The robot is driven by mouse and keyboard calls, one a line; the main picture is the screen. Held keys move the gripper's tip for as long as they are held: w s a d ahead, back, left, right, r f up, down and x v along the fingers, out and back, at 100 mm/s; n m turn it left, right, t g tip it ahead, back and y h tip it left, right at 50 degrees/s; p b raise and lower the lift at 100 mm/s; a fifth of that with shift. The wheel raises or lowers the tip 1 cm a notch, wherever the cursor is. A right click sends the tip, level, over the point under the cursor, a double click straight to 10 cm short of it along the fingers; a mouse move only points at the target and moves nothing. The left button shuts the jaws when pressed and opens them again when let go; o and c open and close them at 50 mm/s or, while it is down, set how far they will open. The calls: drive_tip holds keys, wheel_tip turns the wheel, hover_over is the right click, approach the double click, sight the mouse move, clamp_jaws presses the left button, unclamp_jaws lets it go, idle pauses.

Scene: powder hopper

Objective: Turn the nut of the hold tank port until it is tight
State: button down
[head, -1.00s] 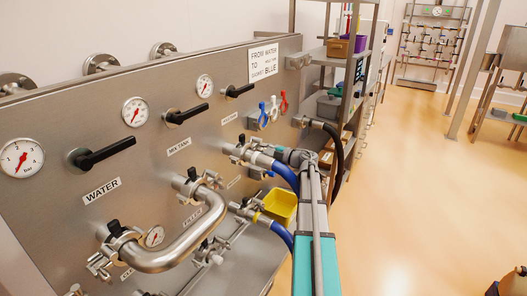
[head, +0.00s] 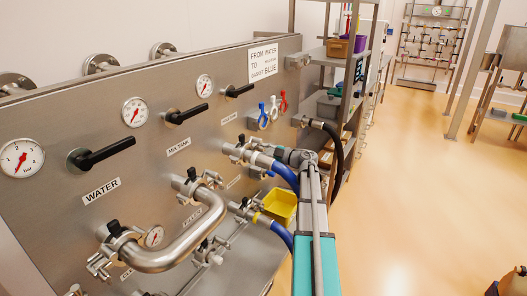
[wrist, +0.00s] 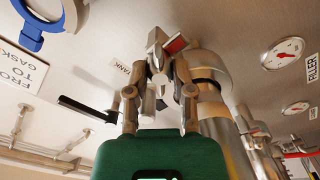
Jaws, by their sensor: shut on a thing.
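The hold tank port (head: 240,150) is on the steel panel in the head view, with a clamp and a blue hose (head: 287,176) on it. My gripper (head: 273,150) reaches it from the right; its fingertips are small and partly hidden there. In the wrist view, my gripper (wrist: 158,82) has both fingers closed in around the nut (wrist: 158,78) of the clamp, which is mostly covered by them. A metal clamp part with a red face (wrist: 175,46) shows just beyond the fingertips. I cannot tell how tight the nut is.
A curved steel pipe (head: 180,245) joins two ports at the lower left. Black valve handles (head: 105,153) and gauges stand out from the panel. A yellow bin (head: 280,207) sits below the hose.

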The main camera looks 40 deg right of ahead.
drive_tip(key=m, duration=0.4)
drive_tip(key=shift+m, duration=1.7)
drive_tip(key=shift+a, duration=0.1)
drive_tip(key=shift+m, duration=0.9)
drive_tip(key=c, duration=0.7)
unclamp_jaws()
drive_tip(key=shift+m, duration=0.3)
drive_tip(key=shift+s, duration=0.1)
drive_tip(key=v, duration=0.9)
